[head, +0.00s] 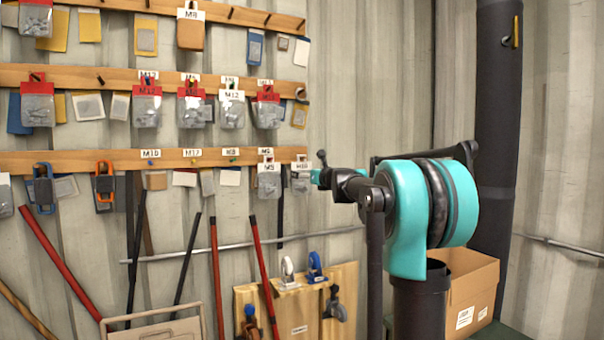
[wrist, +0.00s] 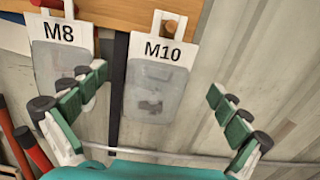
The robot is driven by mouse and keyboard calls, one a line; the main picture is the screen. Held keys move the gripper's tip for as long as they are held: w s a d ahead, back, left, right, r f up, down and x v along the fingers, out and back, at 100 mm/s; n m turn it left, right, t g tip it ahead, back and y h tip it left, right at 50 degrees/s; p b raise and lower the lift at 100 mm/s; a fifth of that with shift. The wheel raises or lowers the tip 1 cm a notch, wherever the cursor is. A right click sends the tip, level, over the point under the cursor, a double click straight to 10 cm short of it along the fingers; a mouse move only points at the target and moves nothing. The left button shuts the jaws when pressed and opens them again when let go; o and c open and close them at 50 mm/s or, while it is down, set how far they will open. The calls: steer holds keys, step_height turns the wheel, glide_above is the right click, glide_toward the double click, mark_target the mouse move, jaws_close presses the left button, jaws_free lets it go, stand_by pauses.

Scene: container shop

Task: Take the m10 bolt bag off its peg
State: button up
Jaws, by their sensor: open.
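The M10 bolt bag (wrist: 152,88) is a clear bag with a white M10 header, hanging by its hook-shaped top from a peg (wrist: 170,25) on the wooden rail. In the head view it is the small bag (head: 301,180) at the right end of the lowest rail, partly crowded by my arm. My gripper (wrist: 157,82) is open, its green-padded fingers spread either side of the bag. The right finger is clear of the bag. The left fingertip overlaps the M8 bag's edge in the picture; whether it touches is unclear. In the head view my gripper's tip (head: 318,177) is beside the bag.
The M8 bag (wrist: 62,60) hangs close to the left of the M10 bag. Bare corrugated wall (wrist: 260,60) lies to the right. Several bags hang on the upper rails (head: 60,75). A cardboard box (head: 472,285) stands behind my arm.

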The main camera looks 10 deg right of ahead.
mark_target(302, 170)
steer(key=shift+x, duration=2.7)
steer(key=c, duration=1.3)
steer(key=shift+r, duration=0.15)
steer(key=shift+r, duration=0.15)
steer(key=shift+s, duration=0.1)
steer(key=shift+r+v, duration=0.1)
steer(key=shift+v, duration=1)
steer(key=shift+r+v, duration=0.15)
steer(key=shift+v, duration=1)
steer(key=shift+s, duration=0.1)
